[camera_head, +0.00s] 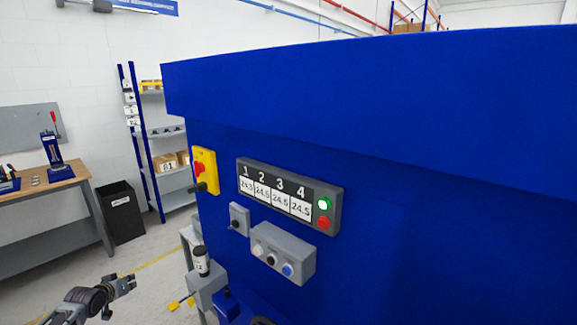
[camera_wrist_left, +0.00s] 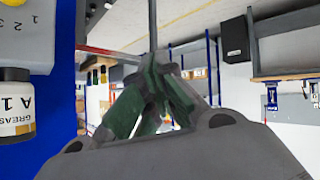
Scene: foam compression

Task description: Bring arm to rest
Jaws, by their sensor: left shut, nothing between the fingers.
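My left gripper (camera_head: 122,284) shows at the lower left of the head view, in front of the blue machine (camera_head: 370,190) and to its left. Its fingers also show in the left wrist view (camera_wrist_left: 157,88), where the greenish pads come together with nothing between them. It hangs in free air, apart from the machine. A white bottle with a dark cap (camera_head: 201,262) stands on a grey ledge right of the gripper. The bottle is close at the left edge of the wrist view (camera_wrist_left: 14,105), with a label reading "GREASE A1". My right gripper is not in view.
The machine carries a numbered display (camera_head: 275,195), a yellow and red switch (camera_head: 204,170) and a grey button box (camera_head: 283,250). A workbench (camera_head: 45,190), a black bin (camera_head: 121,212) and a shelf rack (camera_head: 165,130) stand behind at the left. The floor between them is clear.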

